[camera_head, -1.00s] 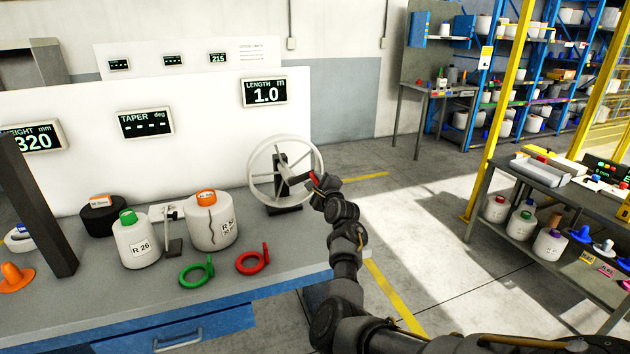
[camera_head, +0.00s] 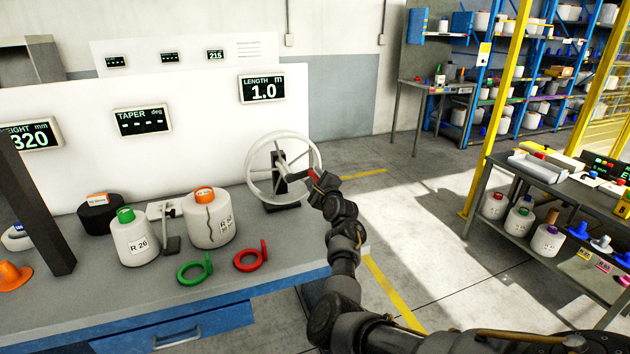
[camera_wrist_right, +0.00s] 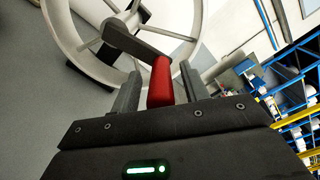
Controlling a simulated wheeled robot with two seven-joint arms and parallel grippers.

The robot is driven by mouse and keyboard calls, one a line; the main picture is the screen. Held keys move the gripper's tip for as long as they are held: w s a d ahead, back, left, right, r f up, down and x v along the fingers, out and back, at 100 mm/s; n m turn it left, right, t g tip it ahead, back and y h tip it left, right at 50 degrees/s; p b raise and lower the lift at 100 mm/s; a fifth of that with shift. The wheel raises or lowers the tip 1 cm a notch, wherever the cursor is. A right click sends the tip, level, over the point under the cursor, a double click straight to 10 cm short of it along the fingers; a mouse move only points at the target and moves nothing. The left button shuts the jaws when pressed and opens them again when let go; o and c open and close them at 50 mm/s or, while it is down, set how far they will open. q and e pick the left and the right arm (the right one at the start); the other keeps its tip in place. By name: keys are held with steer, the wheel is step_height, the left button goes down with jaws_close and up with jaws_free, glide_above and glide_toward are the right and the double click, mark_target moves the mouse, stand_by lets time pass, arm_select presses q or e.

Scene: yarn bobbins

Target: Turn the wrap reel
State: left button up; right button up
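The wrap reel (camera_head: 249,181) is a white spoked wheel on a dark stand at the bench's right end. Its dark crank arm (camera_wrist_right: 133,41) ends in a red handle (camera_wrist_right: 162,82), which points towards my right gripper. My right gripper (camera_head: 313,177) is at the handle, and the wrist view shows its two grey fingers (camera_wrist_right: 160,90) on either side of it. A narrow gap shows beside the handle, so the fingers look open around it. The length display (camera_head: 262,88) reads 1.0 m. My left gripper is not in view.
Left of the reel on the bench stand an orange-capped bobbin (camera_head: 206,228) and a green-capped bobbin (camera_head: 134,245). A green ring (camera_head: 183,275) and a red ring (camera_head: 241,264) lie in front. A dark post (camera_head: 38,210) rises at left. The floor right of the bench is open.

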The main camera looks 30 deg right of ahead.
steer(key=shift+s+a+f, duration=0.1)
steer(key=shift+s+a, duration=0.05)
steer(key=shift+s, duration=0.45)
steer(key=s+a+b, duration=0.2)
steer(key=s, duration=0.7)
steer(key=shift+s+r, duration=0.2)
steer(key=shift+s, duration=0.05)
steer(key=shift+d, duration=0.1)
stand_by(0.7)
